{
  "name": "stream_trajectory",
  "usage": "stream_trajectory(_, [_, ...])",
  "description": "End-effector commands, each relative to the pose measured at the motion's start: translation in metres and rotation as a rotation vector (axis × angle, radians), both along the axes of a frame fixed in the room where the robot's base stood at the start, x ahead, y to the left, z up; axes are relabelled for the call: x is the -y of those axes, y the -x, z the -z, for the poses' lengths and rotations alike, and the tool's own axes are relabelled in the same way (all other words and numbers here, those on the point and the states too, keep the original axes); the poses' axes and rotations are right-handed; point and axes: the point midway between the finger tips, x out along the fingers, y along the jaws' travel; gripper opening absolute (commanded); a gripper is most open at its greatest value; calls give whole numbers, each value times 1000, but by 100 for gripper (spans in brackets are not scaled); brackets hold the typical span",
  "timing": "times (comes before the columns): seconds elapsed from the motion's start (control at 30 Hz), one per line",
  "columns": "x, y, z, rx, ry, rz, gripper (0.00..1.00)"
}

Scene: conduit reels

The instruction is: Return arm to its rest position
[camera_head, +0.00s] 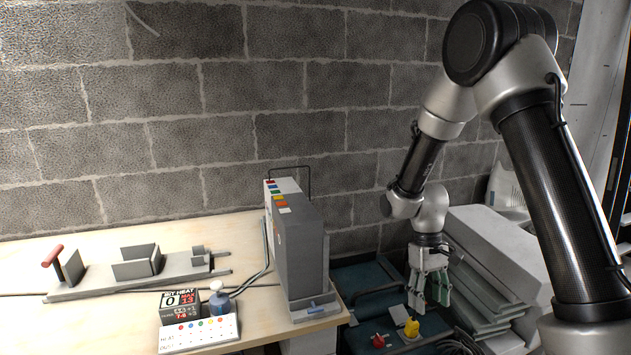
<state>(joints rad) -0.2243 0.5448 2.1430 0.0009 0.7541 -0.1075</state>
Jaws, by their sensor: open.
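My gripper (431,287) hangs at the end of my arm at the right of the head view. It points down, with its fingers apart and nothing seen between them. It is over a dark teal surface, right of the wooden table. A yellow object (411,327) and a red object (378,340) are just below and left of the fingers. Whether the fingers touch anything there I cannot tell.
Grey stacked blocks (500,255) stand right of my gripper. A block wall closes the back.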

Motion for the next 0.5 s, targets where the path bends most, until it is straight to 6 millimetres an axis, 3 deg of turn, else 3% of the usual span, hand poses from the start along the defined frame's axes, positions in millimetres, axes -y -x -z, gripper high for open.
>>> stream_trajectory(0.03, [7, 10, -30, 22, 0, 29, 54])
stream_trajectory(0.2, [30, 54, -108, 90, -1, 117, 54])
stream_trajectory(0.5, [62, 136, -201, 289, -31, 236, 54])
